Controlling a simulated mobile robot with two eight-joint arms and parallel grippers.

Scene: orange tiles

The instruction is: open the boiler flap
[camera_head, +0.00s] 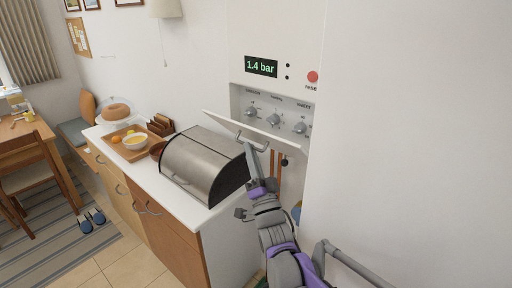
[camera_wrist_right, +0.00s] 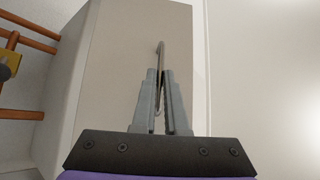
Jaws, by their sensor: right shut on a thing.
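The boiler flap (camera_head: 226,121) is a pale panel on the white boiler front. It stands tilted outward, away from the recess, with the control panel and its knobs (camera_head: 273,119) visible above it. My right gripper (camera_head: 253,150) is at the flap's metal handle (camera_head: 256,143). In the right wrist view, the two grey fingers (camera_wrist_right: 161,100) are shut on the handle (camera_wrist_right: 160,52), seen nearly edge-on against the beige flap (camera_wrist_right: 125,55). Part of the handle is hidden between the fingers. My left gripper is not in view.
A steel bread box (camera_head: 203,160) stands on the white counter (camera_head: 150,171), left of my right arm. The boiler's display (camera_head: 261,67) reads 1.4 bar, beside a red reset button (camera_head: 313,77). Plain white wall fills the right.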

